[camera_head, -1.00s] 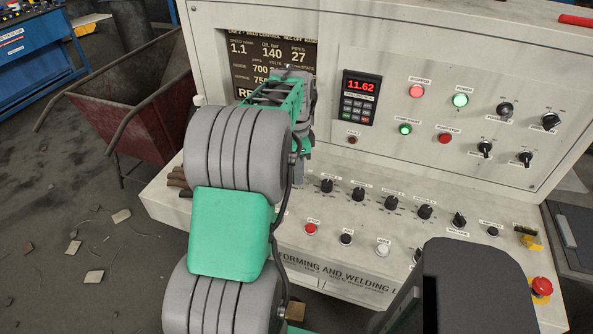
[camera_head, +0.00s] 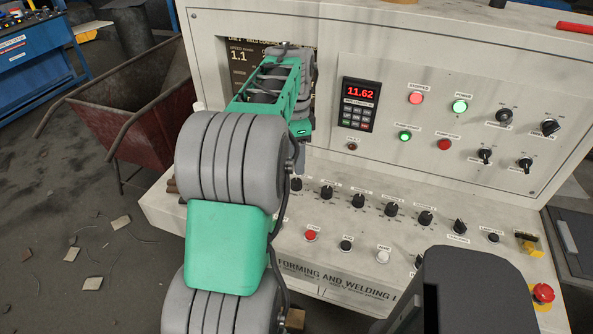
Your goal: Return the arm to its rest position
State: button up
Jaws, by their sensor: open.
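My grey and green arm rises from the bottom, left of centre, in the head view. Its far green links reach up in front of the dark display screen (camera_head: 240,62) on the control console (camera_head: 205,22). The links hide most of that screen, and only a little text such as "1.1" shows. My gripper cannot be seen; the end of the arm is turned away behind its own links. Nothing held shows.
The console's sloped desk carries several knobs and buttons, with a red emergency stop (camera_head: 543,292) at right. A small red readout (camera_head: 360,91) shows 11.62. A rusty red cart (camera_head: 150,130) stands left. Scraps (camera_head: 121,222) lie on the floor.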

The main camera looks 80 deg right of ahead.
jog(key=shift+r, duration=0.45)
